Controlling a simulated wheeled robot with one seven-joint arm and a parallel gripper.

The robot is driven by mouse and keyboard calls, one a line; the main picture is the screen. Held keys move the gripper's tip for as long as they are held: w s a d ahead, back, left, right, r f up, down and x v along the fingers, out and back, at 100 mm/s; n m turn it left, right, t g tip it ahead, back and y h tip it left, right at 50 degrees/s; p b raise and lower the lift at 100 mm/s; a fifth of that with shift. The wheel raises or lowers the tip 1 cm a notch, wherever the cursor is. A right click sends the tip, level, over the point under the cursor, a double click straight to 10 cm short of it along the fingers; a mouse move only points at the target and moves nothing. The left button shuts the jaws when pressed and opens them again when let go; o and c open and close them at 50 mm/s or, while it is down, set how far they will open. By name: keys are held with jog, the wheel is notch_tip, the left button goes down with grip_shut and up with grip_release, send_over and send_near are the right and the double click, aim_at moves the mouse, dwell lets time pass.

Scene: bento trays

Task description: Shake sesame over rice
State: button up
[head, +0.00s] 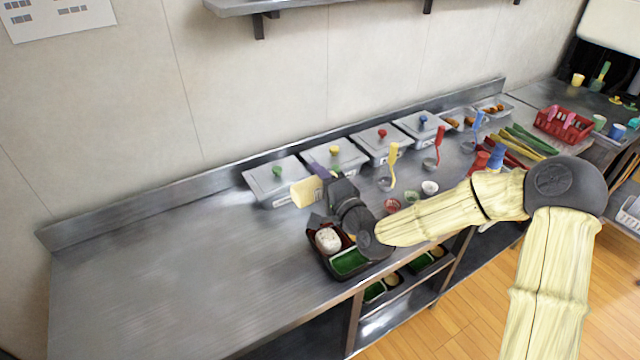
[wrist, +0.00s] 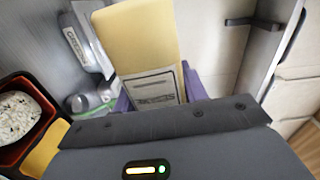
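My gripper (head: 322,176) has purple fingers and is shut on a cream-yellow shaker (head: 305,192) with a printed label. The shaker lies tipped on its side in the air, pointing left, above the counter and up from the bento tray. In the wrist view the shaker (wrist: 145,35) sits between both fingers (wrist: 160,92). The bento tray (head: 319,262) is dark with a red inside and stands at the counter's front edge. White rice (head: 327,239) fills its left part, and dark specks show on the rice in the wrist view (wrist: 15,115). My wrist hides part of the tray.
Lidded metal containers (head: 277,180) with coloured knobs line the back wall. A shelf below holds other trays (head: 420,263). The counter's left side (head: 170,270) is clear.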

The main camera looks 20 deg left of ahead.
jog(key=n+b, duration=0.2)
jog(key=n, duration=0.1)
jog(key=n+b, duration=0.1)
jog(key=n, duration=0.1)
jog(key=shift+r, duration=0.25)
jog(key=shift+r+n, duration=0.3)
jog(key=shift+n, duration=0.7)
jog(key=shift+b, duration=0.4)
jog(key=n+b, duration=0.2)
jog(key=shift+n, duration=0.3)
jog(key=n+b, duration=0.1)
jog(key=n, duration=0.1)
jog(key=n+b, duration=0.4)
jog(key=shift+r, duration=0.4)
jog(key=shift+r+n+b, duration=0.1)
jog(key=shift+n+b, duration=0.3)
jog(key=shift+b, duration=0.15)
jog(key=shift+r+n, duration=0.25)
jog(key=shift+n, duration=0.05)
